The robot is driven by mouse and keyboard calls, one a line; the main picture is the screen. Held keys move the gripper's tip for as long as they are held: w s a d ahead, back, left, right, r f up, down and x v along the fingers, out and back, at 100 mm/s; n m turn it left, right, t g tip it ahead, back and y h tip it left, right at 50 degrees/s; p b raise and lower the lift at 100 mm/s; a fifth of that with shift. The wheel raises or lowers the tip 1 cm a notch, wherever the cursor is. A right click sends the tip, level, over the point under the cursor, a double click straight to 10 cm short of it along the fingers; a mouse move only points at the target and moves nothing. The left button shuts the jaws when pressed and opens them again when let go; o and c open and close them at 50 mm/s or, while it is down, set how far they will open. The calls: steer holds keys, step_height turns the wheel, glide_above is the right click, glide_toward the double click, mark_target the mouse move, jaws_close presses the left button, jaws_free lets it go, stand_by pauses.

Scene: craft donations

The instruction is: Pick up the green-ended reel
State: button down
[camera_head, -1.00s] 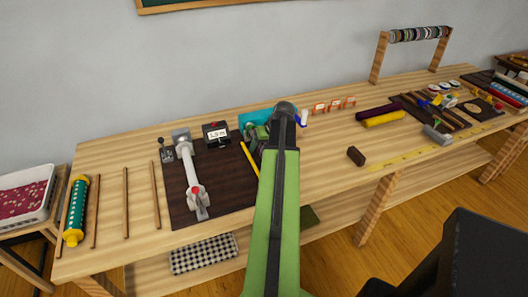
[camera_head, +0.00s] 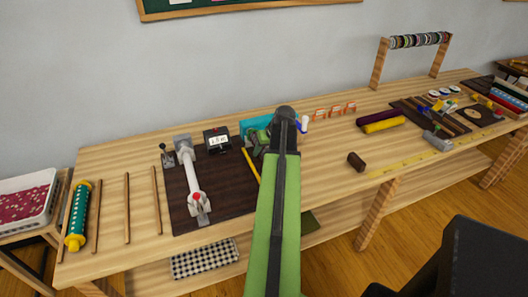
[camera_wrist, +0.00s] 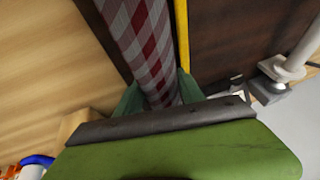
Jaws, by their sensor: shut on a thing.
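In the wrist view, a red-and-white checked reel (camera_wrist: 145,35) runs up from between the green fingers of my gripper (camera_wrist: 160,95). The fingers are shut on it, one on each side. Its ends are out of view or hidden, so I cannot see a green end. In the head view, my gripper (camera_head: 257,139) is at the right edge of the dark board, partly behind my arm. The reel is hidden there by my arm.
The dark board (camera_head: 205,190) carries a white-and-grey lever device (camera_head: 194,175) and a black display box (camera_head: 217,140). A yellow strip (camera_head: 251,165) lies beside my gripper. A brown block (camera_head: 356,161) is to the right. A teal roll (camera_head: 77,215) and thin sticks lie left.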

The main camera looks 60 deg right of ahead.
step_height(320, 180, up, 4)
steer(key=p, duration=0.2)
steer(key=shift+f+p, duration=0.15)
steer(key=shift+p, duration=0.25)
steer(key=s+d+r+p, duration=0.6)
steer(key=s+d, duration=0.1)
steer(key=s, duration=0.2)
steer(key=shift+r, duration=0.15)
steer(key=shift+d, duration=0.1)
steer(key=shift+r, duration=0.1)
